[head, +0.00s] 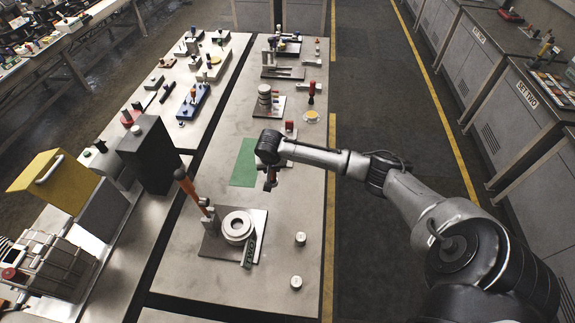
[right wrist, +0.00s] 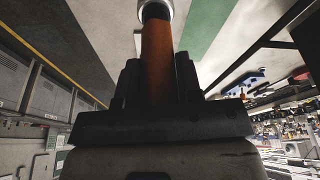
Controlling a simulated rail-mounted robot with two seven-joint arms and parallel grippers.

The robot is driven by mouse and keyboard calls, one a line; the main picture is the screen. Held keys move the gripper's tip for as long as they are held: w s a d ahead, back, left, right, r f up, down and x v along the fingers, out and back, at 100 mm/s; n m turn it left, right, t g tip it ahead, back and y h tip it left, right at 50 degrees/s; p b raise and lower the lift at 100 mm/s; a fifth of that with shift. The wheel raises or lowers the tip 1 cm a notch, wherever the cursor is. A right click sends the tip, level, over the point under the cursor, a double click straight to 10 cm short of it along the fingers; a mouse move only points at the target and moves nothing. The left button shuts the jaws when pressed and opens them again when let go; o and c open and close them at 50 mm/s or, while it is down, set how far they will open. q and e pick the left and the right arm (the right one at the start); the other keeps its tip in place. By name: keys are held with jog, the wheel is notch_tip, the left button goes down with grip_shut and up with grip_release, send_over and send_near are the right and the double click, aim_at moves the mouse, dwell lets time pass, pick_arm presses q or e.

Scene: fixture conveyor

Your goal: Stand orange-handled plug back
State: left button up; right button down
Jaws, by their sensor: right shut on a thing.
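My right gripper (head: 269,182) is above the work table, beside the right edge of the green mat (head: 244,163). In the right wrist view the right gripper (right wrist: 158,68) is shut on the orange handle of the plug (right wrist: 158,50). The plug's metal end is at the top of that view. In the head view the held plug is mostly hidden by the gripper, and its tilt is hard to tell. The green mat also shows in the right wrist view (right wrist: 208,28). My left gripper is not in view.
A grey fixture with a ring (head: 237,228) and a tall orange-handled lever (head: 187,187) stands nearer. Two small metal cylinders (head: 300,239) (head: 296,282) lie right of it. A red-handled piece (head: 311,92) and a stacked cylinder (head: 265,98) stand farther back. The table's front right is mostly clear.

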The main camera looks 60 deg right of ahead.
jog(key=s+d+f+m, duration=0.2)
jog(key=d+f+m, duration=0.1)
jog(key=d, duration=0.4)
jog(key=shift+s+f+g+b, duration=0.2)
jog(key=shift+f+g+b, duration=0.1)
jog(key=shift+f+b, duration=0.4)
jog(key=shift+f, duration=2.55)
jog(key=shift+f, duration=0.2)
jog(key=shift+f+b, duration=0.3)
jog(key=shift+f, duration=0.05)
